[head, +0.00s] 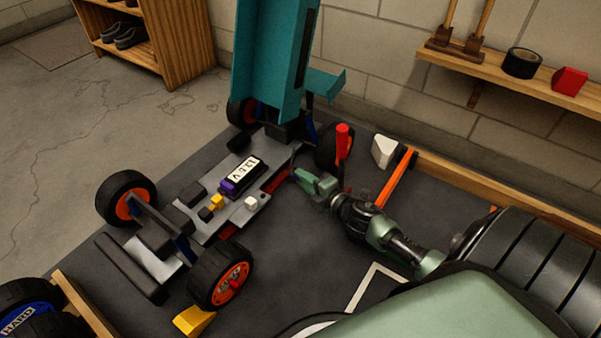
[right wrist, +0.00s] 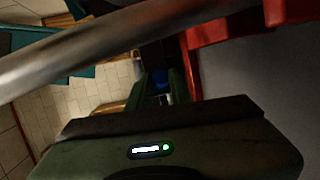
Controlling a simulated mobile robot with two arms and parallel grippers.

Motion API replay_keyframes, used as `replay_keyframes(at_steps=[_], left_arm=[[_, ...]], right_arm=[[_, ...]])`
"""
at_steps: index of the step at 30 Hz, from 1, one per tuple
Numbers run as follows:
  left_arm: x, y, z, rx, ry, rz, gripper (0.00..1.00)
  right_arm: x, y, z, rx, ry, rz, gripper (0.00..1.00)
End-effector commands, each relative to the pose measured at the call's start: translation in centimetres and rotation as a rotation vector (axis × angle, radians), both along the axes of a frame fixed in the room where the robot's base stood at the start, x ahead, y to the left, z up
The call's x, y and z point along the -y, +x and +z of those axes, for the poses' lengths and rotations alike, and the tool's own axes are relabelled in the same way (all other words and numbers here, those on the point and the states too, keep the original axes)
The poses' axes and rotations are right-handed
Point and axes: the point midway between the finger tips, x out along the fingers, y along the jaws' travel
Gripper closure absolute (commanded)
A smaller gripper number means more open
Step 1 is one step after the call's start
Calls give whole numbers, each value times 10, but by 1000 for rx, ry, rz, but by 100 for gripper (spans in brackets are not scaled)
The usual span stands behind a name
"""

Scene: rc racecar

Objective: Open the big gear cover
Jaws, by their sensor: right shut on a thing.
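The RC racecar (head: 222,205) stands on the dark mat, its chassis bare and the teal body shell (head: 275,60) tilted up at its far end. My right gripper (head: 303,180) reaches the car's right side, near the far right wheel. Its jaws are shut on a part there that looks like the big gear cover, but the fingers hide most of it. In the right wrist view the gripper's fingers (right wrist: 168,85) point away, with dark and blue parts between and beyond them. A red part (right wrist: 215,38) lies close to their right. My left gripper is out of view.
A red upright handle (head: 342,142) stands close beside my right gripper. A silver rod (right wrist: 110,50) crosses near the wrist camera. An orange bar (head: 396,180) and white block (head: 384,150) lie to the right. A yellow wedge (head: 193,320) sits by the near wheel.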

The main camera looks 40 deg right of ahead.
Motion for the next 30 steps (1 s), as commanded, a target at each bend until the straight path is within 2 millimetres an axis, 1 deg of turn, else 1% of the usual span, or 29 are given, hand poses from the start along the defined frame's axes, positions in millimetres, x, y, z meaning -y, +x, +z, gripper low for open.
replay_keyframes(at_steps=[6, 7, 8, 9, 17, 20, 23, 27, 30], left_arm=[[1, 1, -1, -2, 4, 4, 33], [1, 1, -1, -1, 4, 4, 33], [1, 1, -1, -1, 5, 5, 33], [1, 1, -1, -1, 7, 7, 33], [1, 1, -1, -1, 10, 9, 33], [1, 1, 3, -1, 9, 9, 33], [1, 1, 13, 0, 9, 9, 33], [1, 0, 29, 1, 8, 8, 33], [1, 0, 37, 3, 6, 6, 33]], right_arm=[[3, -1, -2, -4, -2, -8, 100], [3, -1, -2, -4, -2, -8, 71], [2, -1, -2, -4, -2, -8, 63], [2, -1, -2, -4, -2, -7, 58], [1, 0, -1, -2, -1, -5, 58], [1, -5, 1, -3, 1, -4, 58], [1, -17, 6, -4, 3, -6, 58], [2, -42, 13, -6, 3, -7, 58], [3, -57, 17, -5, 1, -8, 58]])
